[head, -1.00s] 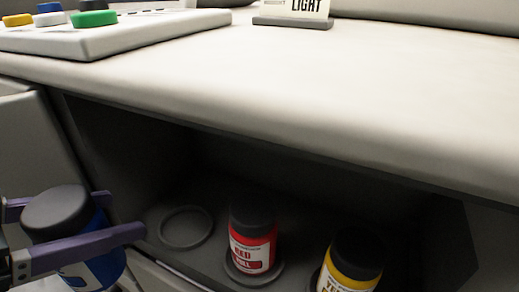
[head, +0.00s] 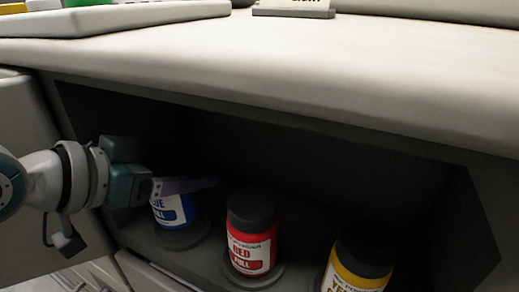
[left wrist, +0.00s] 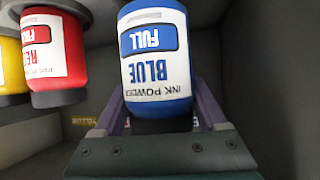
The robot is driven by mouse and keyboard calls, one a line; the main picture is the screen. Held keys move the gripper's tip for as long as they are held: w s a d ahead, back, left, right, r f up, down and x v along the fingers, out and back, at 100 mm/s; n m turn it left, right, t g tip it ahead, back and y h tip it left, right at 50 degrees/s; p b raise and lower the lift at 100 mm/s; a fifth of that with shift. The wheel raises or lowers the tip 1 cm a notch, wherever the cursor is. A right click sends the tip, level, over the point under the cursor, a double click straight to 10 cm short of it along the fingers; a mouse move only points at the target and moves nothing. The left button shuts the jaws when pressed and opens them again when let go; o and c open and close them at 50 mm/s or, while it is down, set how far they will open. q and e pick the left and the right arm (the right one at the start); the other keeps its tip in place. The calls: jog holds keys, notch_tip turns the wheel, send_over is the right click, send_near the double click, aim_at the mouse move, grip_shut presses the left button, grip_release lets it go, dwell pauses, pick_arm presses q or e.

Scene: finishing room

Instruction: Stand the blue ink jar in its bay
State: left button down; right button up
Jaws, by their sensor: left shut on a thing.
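The blue ink jar (head: 172,210) is upright inside the cabinet bay at the left, at the round grey ring (head: 183,241) on the shelf. I cannot tell whether its base touches the ring. My left gripper (head: 187,186) is shut on the jar near its dark lid, with a purple finger showing in the head view. In the left wrist view the blue jar (left wrist: 156,55) appears upside down between the two purple fingers. The gripper's body hides the lid in the head view. My right gripper is not in view.
A red jar (head: 251,245) stands in its ring just right of the blue one. A yellow jar (head: 356,266) stands farther right. The counter (head: 300,75) overhangs the bay, and an open cabinet door (head: 22,115) is at the left.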

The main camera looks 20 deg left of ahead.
pick_arm(q)
notch_tip(320, 180, down, 2)
jog(key=shift+w+f+b, duration=0.2)
jog(key=shift+f+b, duration=0.05)
jog(key=shift+b, duration=0.05)
grip_release()
jog(key=shift+f, duration=0.15)
